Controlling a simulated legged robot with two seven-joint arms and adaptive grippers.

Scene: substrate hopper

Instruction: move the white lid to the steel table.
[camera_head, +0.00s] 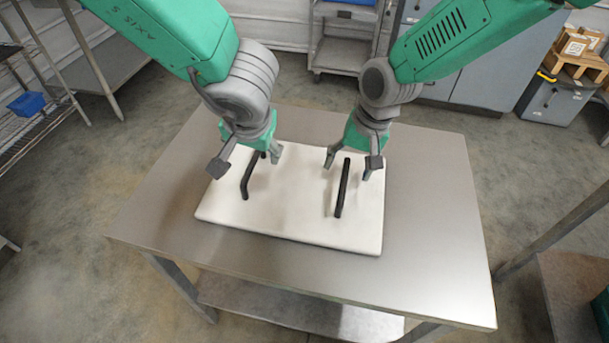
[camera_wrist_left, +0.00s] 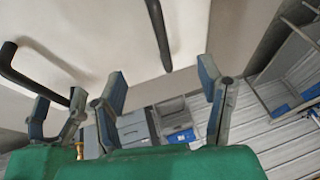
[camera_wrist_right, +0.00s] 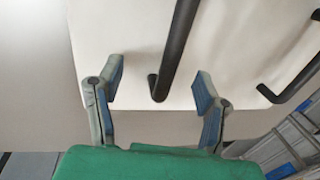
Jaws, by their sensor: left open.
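The white lid (camera_head: 300,220) lies flat on the steel table (camera_head: 430,250). It carries two black bar handles: the left handle (camera_head: 246,181) and the right handle (camera_head: 343,188). My left gripper (camera_head: 247,160) is open at the far end of the left handle. In the left wrist view that handle (camera_wrist_left: 158,35) ends between and beyond the spread fingers (camera_wrist_left: 163,78), apart from them. My right gripper (camera_head: 350,166) is open over the far end of the right handle. In the right wrist view this handle (camera_wrist_right: 178,50) lies between the open fingers (camera_wrist_right: 157,82), touching neither.
Bare tabletop surrounds the lid, widest at right and front. A grey cart (camera_head: 345,45) and grey cabinets (camera_head: 480,75) stand behind. A wire rack with a blue bin (camera_head: 27,104) is at left. Another table edge (camera_head: 575,225) shows at right.

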